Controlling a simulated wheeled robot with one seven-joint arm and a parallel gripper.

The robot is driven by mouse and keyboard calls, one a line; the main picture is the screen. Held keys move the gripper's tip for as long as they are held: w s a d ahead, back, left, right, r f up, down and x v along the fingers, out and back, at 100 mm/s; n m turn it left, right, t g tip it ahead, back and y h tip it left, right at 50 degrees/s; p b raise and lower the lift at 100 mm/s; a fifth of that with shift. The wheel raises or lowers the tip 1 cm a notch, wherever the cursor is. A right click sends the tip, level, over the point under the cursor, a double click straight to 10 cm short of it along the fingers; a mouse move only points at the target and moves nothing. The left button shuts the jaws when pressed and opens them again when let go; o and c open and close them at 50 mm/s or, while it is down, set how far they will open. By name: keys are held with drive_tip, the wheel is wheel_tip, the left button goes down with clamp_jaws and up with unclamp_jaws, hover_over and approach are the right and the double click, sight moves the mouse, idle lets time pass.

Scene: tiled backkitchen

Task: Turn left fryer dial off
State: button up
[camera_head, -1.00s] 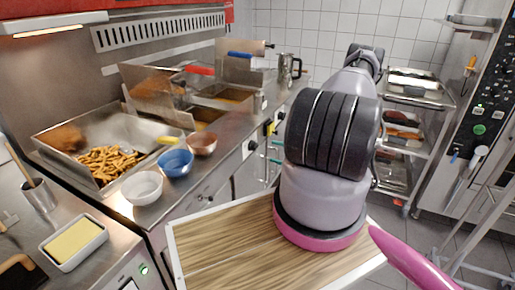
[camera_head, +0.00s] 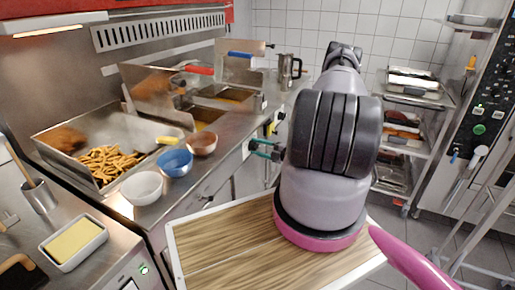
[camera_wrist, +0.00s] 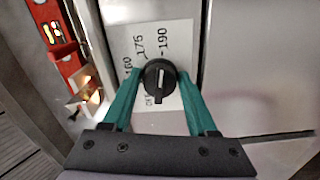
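The fryer dial (camera_wrist: 159,76) is a round black knob with a white mark, on a white plate (camera_wrist: 165,38) printed with 160, 175, 190 and a partly hidden word like OFF. The mark lies roughly along the picture's vertical; which end is the pointer is unclear. My gripper (camera_wrist: 160,88) has teal fingers, spread one on each side of the dial, with their tips close to its rim. I cannot tell whether they touch it. In the head view, my gripper (camera_head: 265,149) is at the fryer front, left of my arm.
The steel fryer counter (camera_head: 222,150) carries a white bowl (camera_head: 142,187), a blue bowl (camera_head: 175,162) and a brown bowl (camera_head: 202,143). Fries (camera_head: 110,162) lie in a tray behind them. A tray rack (camera_head: 412,130) stands to the right, with open floor before it.

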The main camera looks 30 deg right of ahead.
drive_tip(key=c, duration=0.7)
